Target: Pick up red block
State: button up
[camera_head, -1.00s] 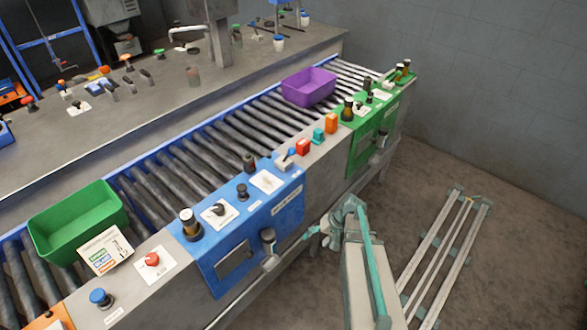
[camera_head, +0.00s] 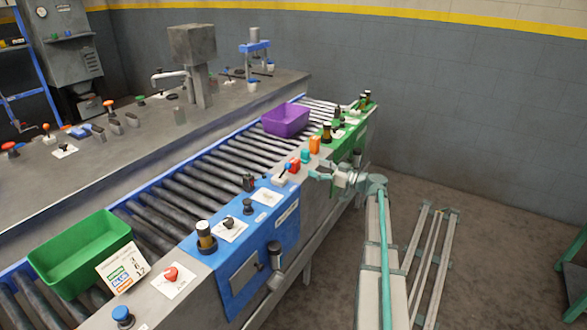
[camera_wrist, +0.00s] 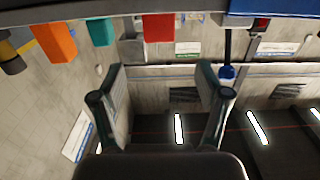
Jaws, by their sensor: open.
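The red block (camera_head: 294,166) stands on the grey side ledge of the conveyor in the head view, partly crowded by its neighbours. In the wrist view the red block (camera_wrist: 159,27) is at the top centre, ahead of the fingers. My gripper (camera_head: 313,172) is beside the ledge, close to the red block, with its fingers toward the conveyor. In the wrist view my gripper (camera_wrist: 162,78) is open, with nothing between its fingers.
A teal block (camera_head: 305,156) and an orange block (camera_head: 314,144) stand beside the red one. A blue control panel (camera_head: 255,245) and a green one (camera_head: 352,143) flank this ledge section. A purple bin (camera_head: 286,122) and green bin (camera_head: 80,252) sit on the rollers.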

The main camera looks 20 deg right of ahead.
aim_at(298, 161)
jog(key=p+x, duration=0.2)
jog(key=x, duration=0.8)
jog(key=shift+w+a, duration=0.2)
jog(key=c, duration=1.3)
